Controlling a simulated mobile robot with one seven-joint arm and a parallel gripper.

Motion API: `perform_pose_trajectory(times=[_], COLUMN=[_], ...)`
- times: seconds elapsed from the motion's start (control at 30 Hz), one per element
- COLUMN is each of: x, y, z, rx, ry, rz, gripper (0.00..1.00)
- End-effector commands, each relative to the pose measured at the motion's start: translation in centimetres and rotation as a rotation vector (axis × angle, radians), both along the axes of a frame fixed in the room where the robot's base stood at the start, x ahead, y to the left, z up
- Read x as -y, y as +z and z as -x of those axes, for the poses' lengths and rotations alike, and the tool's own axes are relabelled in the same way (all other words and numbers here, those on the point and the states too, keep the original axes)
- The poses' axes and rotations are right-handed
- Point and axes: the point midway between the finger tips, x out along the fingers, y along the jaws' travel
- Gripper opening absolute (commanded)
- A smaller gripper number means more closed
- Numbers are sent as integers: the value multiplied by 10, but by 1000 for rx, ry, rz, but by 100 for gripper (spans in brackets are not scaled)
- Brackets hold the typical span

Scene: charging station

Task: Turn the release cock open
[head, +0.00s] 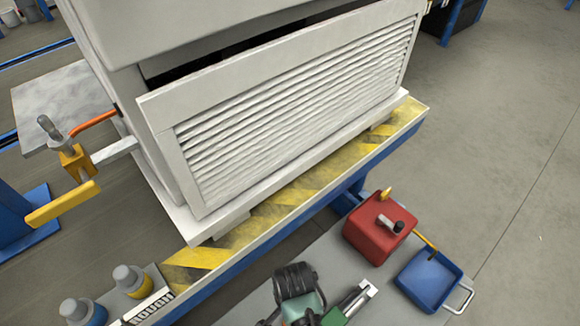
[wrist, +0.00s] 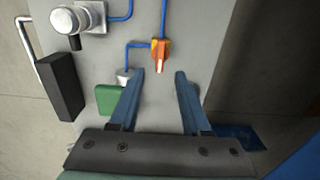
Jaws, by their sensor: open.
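The release cock appears to be the small orange valve (wrist: 160,53) on a grey plate in the wrist view. It has a pale-tipped handle pointing down the picture, and thin blue pipes run to it. My gripper (wrist: 160,73) is open, its two blue fingers spread on either side of the cock's line. The cock shows just beyond the gap between the fingertips, and nothing is held. In the head view I cannot make out the cock, and the dark end of my arm hides part of the bench at the bottom.
A green block (wrist: 109,98), a black grip (wrist: 60,86) and a round silver knob (wrist: 68,21) are left of the fingers. In the head view, a red can (head: 376,236) and blue tray (head: 428,279) stand right. A yellow lever (head: 62,205) sticks out far left.

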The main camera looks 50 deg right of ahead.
Motion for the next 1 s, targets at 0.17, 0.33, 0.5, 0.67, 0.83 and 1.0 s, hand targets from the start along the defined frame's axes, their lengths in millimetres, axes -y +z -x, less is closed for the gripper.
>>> perform_pose_trajectory(times=[0.17,0.33,0.5,0.67,0.83,1.0], x=[0,0,0,0,0,0], y=[-46,-69,-80,-82,-81,-81], z=[0,0,0,0,0,0], rx=[-1,0,1,1,1,1], ry=[1,1,1,1,1,1], rz=[0,0,1,1,1,1], gripper=[48,48,48,48,48,19])
